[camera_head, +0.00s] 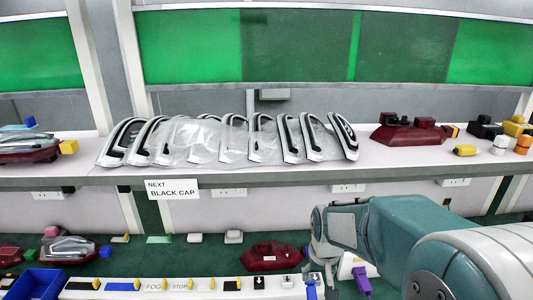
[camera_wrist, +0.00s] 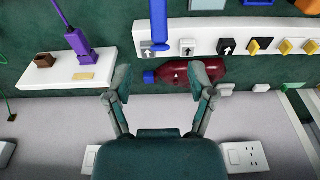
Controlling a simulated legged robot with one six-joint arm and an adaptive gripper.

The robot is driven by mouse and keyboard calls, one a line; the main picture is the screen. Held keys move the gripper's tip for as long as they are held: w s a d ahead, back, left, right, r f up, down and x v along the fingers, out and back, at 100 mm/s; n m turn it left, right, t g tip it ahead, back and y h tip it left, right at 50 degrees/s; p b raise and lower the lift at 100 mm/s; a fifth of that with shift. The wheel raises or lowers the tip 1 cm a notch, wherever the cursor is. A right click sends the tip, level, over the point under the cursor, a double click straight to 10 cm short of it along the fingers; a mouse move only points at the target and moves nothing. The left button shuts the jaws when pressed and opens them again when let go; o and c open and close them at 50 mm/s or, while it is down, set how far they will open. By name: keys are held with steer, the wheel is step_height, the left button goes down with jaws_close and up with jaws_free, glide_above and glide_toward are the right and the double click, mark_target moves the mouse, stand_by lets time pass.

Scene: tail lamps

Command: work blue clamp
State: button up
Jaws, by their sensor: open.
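A blue upright bar (camera_wrist: 159,22), which looks like the blue clamp, stands at the white strip in the wrist view. Its blue part also shows low in the head view (camera_head: 311,291), partly cut off by the frame edge. A dark red lamp housing (camera_wrist: 185,77) with a blue end piece (camera_wrist: 149,77) lies beside the strip. My gripper (camera_wrist: 163,82) is open, with its two fingers spread on either side of the housing in the picture. I cannot tell whether they touch it. The blue bar is beyond the fingertips. In the head view my gripper (camera_head: 318,250) is partly hidden by my arm.
A purple clamp (camera_wrist: 84,48) stands on a white block (camera_wrist: 70,70) to the left. The white strip (camera_wrist: 215,40) carries arrow tiles and yellow pieces. A shelf (camera_head: 250,178) above holds clear lamp covers (camera_head: 215,140), a red housing (camera_head: 405,132) and a sign reading BLACK CAP (camera_head: 172,190).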

steer(key=s+r+t, duration=0.4)
steer(key=s+r, duration=0.9)
steer(key=s, duration=0.5)
steer(key=shift+s, duration=0.15)
steer(key=c, duration=0.4)
jaws_close()
steer(key=m+g+y, duration=0.3)
steer(key=m+y, duration=1.1)
glide_toward(315, 295)
step_height(315, 295, down, 4)
steer(key=w, duration=0.2)
steer(key=x, duration=0.9)
steer(key=shift+w+a+r, duration=0.1)
steer(key=shift+w+r, duration=0.1)
steer(key=shift+r, duration=0.05)
